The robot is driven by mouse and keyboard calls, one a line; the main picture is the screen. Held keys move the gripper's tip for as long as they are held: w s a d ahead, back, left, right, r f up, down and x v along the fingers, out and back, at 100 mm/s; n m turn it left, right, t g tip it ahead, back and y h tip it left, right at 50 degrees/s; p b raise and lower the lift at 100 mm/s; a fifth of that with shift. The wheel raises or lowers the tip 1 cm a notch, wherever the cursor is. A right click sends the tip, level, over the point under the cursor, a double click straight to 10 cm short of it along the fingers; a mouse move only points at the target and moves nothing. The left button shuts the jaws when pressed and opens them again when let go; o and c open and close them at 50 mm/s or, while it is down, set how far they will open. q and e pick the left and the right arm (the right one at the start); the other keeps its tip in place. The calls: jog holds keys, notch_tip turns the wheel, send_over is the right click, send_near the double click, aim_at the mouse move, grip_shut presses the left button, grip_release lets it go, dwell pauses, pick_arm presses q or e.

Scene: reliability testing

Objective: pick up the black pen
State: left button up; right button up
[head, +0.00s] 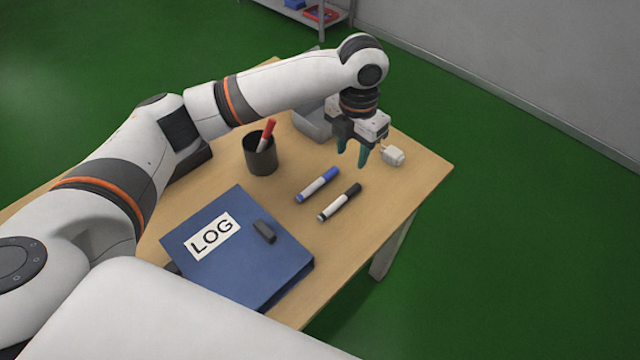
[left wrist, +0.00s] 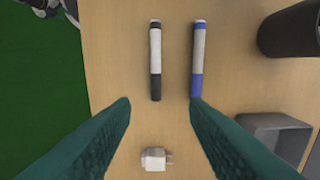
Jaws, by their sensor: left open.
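The black pen (head: 339,203), a white marker with a black cap, lies on the wooden table, beside a white marker with a blue cap (head: 317,186). In the left wrist view the black pen (left wrist: 155,60) lies beyond the fingertips, left of the blue-capped marker (left wrist: 197,60). My left gripper (head: 352,160) is open and empty, with teal fingers pointing down above the table, up and right of both markers in the head view. Its fingers also show in the left wrist view (left wrist: 160,103), spread apart. My right gripper is not in view.
A white plug adapter (head: 393,156) sits close to my left gripper. A blue LOG binder (head: 285,262) with a dark object (head: 264,232) on it lies at the front. A black cup (head: 261,160) holds a red pen. A grey tray (head: 312,124) is partly hidden behind my gripper.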

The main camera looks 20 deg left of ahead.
pick_arm(q)
send_over(349, 192)
jog(key=f, duration=0.5)
jog(key=shift+w+f, duration=0.2)
jog(key=shift+f, duration=0.75)
jog(key=f, duration=0.3)
jog(key=shift+s+f, duration=0.2)
jog(key=shift+f, duration=0.7)
grip_shut()
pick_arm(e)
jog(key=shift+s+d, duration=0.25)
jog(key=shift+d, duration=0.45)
